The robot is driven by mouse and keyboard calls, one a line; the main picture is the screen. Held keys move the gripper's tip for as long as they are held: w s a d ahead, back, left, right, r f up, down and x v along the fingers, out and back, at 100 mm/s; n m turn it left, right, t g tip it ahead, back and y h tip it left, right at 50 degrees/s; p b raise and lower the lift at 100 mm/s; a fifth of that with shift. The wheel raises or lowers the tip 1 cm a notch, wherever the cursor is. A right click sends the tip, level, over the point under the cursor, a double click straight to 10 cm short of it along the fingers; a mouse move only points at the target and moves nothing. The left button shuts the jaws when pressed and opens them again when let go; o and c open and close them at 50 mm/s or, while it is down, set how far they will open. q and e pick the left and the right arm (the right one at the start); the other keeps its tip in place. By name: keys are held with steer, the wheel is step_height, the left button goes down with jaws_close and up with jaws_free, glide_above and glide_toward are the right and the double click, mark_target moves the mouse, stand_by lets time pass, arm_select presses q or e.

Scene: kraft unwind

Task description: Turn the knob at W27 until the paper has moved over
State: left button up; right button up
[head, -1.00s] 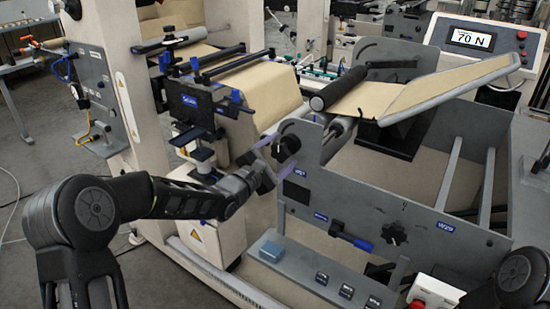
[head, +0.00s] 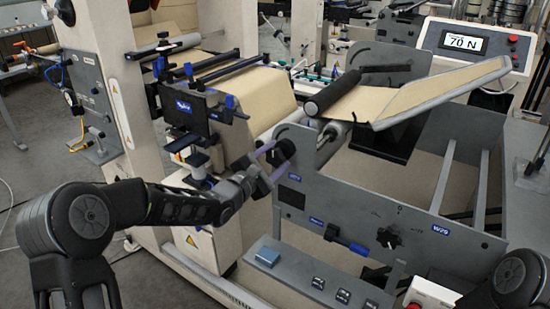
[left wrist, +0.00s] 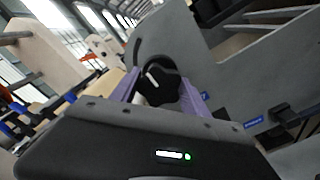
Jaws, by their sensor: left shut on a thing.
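The black round knob (head: 287,149) sits on the upper left of the grey side plate (head: 350,205), above a small blue label (head: 294,177) too small to read surely. My left gripper (head: 281,153) reaches it from the left, its purple fingers shut on the knob's sides. In the left wrist view the knob (left wrist: 158,82), with a white pointer mark, sits between the fingers (left wrist: 157,92). The tan paper (head: 362,103) lies under a black roller and over the tilted table at the upper right; a tan web (head: 250,88) also hangs at left. My right gripper is out of view.
A black star knob (head: 389,238) and a blue-handled lever (head: 345,240) are lower on the plate, beside a W29 label (head: 440,230). A display (head: 466,43) reads 70 N. A ledge with buttons (head: 318,283) runs along the front.

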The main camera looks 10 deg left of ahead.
arm_select(q)
steer(key=shift+f+m+b, duration=0.15)
steer(key=shift+m+b, duration=0.15)
steer(key=shift+b, duration=0.1)
steer(key=shift+c, duration=0.4)
steer(key=shift+m+b, duration=1.2)
steer(key=shift+m, duration=0.2)
steer(key=shift+m+b, duration=0.65)
steer(key=shift+m, duration=0.55)
